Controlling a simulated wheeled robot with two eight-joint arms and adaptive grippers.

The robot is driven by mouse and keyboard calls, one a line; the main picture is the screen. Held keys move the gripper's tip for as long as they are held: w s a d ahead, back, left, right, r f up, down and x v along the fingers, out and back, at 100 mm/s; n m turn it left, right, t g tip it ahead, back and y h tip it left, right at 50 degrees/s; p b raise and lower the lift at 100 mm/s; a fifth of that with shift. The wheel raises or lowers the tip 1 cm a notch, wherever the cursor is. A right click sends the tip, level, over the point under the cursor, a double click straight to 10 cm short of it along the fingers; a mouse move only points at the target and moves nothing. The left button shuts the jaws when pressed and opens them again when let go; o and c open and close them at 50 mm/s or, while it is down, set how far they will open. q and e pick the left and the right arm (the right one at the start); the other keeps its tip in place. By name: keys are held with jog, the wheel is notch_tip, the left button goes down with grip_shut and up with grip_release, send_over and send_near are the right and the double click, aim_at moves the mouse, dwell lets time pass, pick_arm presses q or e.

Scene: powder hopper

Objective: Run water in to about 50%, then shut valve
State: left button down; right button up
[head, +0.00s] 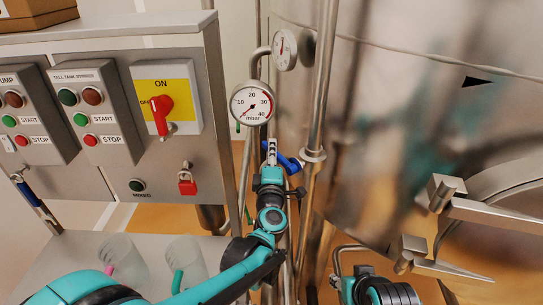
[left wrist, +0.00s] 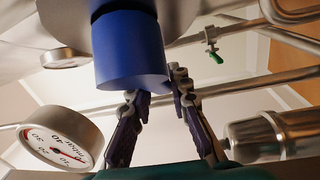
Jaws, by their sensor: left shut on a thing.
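A blue valve handle (head: 285,160) sits on the pipework in front of the steel tank (head: 400,70). My left gripper (head: 270,152) is shut on this handle. In the left wrist view, the blue handle (left wrist: 130,50) fills the upper middle, and the fingers of my left gripper (left wrist: 160,95) reach its lower end. The water and its level do not show. A black triangle mark (head: 478,81) is on the tank wall. Only a teal and black part of my right arm shows at the bottom right of the head view; its fingers are out of view.
A round mbar gauge (head: 252,103) and a second dial (head: 284,49) stand above the gripper. A control panel with a red switch (head: 161,113) and a red padlock (head: 187,183) is at left. Clear beakers (head: 185,262) stand below. Steel brackets (head: 447,193) jut out at right.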

aim_at(277, 152)
pick_arm(q)
jog(key=m+t+b, duration=0.1)
jog(key=r+m+t, duration=0.1)
jog(key=r+m+t+h+b, duration=0.1)
jog(key=shift+s+d+r+b, duration=0.25)
jog(key=shift+s+b, duration=0.05)
jog(key=shift+s+d+r+m+t+h+b, duration=0.35)
jog(key=shift+r+m+t+h, duration=0.2)
jog(key=shift+m, duration=0.3)
jog(key=shift+s+d+r+m+t+h+b, duration=0.1)
jog(key=shift+s+r+m+t+h+b, duration=0.1)
jog(key=shift+r+m+t+h+b, duration=0.5)
jog(key=shift+f+g, duration=0.1)
jog(key=shift+g, duration=0.15)
jog(key=shift+p, duration=0.3)
jog(key=c, duration=1.4)
grip_release()
jog(key=v, duration=1.2)
jog(key=shift+m, duration=0.25)
